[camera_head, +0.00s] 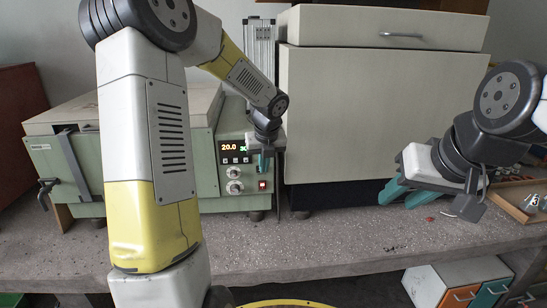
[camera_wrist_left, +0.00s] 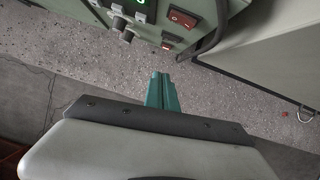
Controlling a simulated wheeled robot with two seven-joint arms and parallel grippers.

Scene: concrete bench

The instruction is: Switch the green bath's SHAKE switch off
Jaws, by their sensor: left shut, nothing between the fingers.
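The green bath (camera_head: 207,165) stands at the left of the bench, partly hidden behind my left arm. Its front panel has a lit display (camera_head: 233,147), two knobs and a small red lit switch (camera_head: 262,184). In the left wrist view a large red rocker switch (camera_wrist_left: 183,18) and a smaller lit red switch (camera_wrist_left: 172,38) show at the top; the labels are too small to read. My left gripper (camera_head: 264,163) is shut and empty, just in front of the panel's right part; its fingertips (camera_wrist_left: 161,77) appear below the switches, apart from them. My right gripper (camera_head: 399,199) is open and empty.
A large cream cabinet (camera_head: 345,110) with a drawer stands right of the bath. A dark cable (camera_wrist_left: 215,38) runs beside the panel. A wooden tray (camera_head: 520,200) with small parts is at far right. The bench front (camera_head: 330,245) is mostly clear.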

